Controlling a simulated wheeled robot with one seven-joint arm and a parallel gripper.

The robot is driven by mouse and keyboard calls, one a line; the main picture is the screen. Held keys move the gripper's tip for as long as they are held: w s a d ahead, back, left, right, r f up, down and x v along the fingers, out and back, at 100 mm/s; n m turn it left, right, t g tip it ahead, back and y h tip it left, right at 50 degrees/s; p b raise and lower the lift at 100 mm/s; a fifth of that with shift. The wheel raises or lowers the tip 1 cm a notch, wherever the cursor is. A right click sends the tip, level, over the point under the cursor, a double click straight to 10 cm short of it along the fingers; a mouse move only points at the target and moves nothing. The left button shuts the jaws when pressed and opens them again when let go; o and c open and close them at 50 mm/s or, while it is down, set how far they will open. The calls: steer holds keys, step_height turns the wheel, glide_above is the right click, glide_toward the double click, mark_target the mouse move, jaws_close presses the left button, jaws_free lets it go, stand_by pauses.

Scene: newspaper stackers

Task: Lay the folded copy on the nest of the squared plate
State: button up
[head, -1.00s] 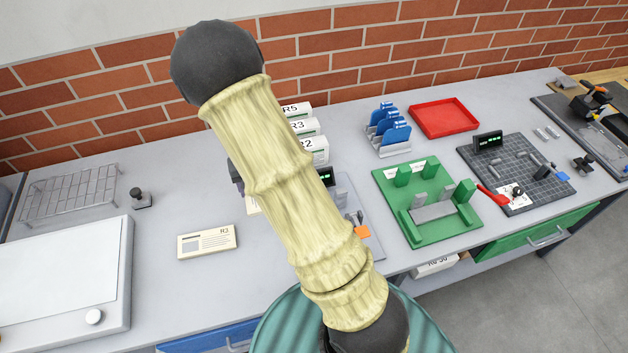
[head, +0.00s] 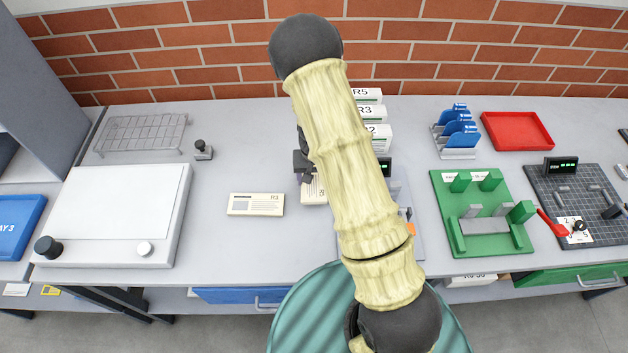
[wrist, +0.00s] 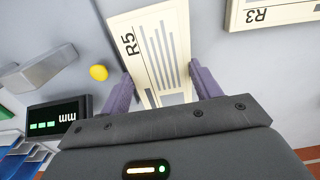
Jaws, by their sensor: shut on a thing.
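My gripper (head: 303,172) is shut on a folded cream copy (head: 313,190), partly hidden behind my arm in the head view. In the wrist view the copy (wrist: 152,50) is marked R5 and sits between the two fingers (wrist: 160,90). A dark plate ruled in squares (head: 548,190) lies at the right of the bench, with a small display, a red handle and a white card on it. My gripper is far to its left. Another plate (head: 404,190), grey-blue with an orange piece, is mostly hidden behind my arm.
A second copy, marked R3 (head: 256,204), lies flat left of my gripper. A green fixture (head: 447,205), blue rack (head: 457,135) and red tray (head: 517,131) stand to the right. Labelled white bins (head: 368,112) stand behind my arm. A white flat machine (head: 110,225) is at left.

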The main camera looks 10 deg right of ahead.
mark_target(314, 181)
step_height(314, 181, down, 2)
steer(key=shift+w+f, duration=0.1)
steer(key=shift+f, duration=0.05)
steer(key=o, duration=0.8)
steer(key=shift+f, duration=0.1)
steer(key=shift+o, duration=0.2)
step_height(314, 181, up, 12)
steer(key=b, duration=0.2)
steer(key=shift+r, duration=0.2)
